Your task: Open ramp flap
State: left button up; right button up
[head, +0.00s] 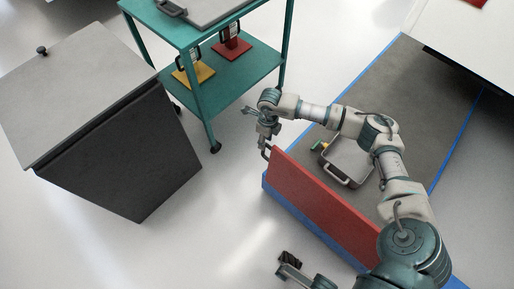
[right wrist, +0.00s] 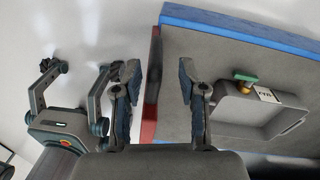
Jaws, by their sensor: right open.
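The red ramp flap (head: 322,203) stands upright along the near edge of the grey, blue-edged ramp (head: 400,85). My right gripper (head: 264,128) is just above that end, pointing down. In the right wrist view its fingers (right wrist: 157,82) are apart, with the red flap's edge (right wrist: 152,85) showing between them; contact cannot be told. My left gripper (head: 289,259) is low in the head view, away from the flap. In the right wrist view its fingers (right wrist: 78,80) are spread and empty.
A teal cart (head: 240,88) stands beyond, and a dark grey cabinet (head: 125,150) is at left. The floor between cabinet and flap is clear.

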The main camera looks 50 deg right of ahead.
jog(key=f, duration=0.2)
jog(key=a+f+b, duration=0.1)
jog(key=f, duration=0.1)
jog(key=shift+s+a+f+b, duration=0.1)
jog(key=shift+f+b, duration=0.2)
jog(key=shift+f, duration=0.5)
jog(key=shift+d, duration=0.25)
jog(key=shift+a, duration=0.2)
grip_shut()
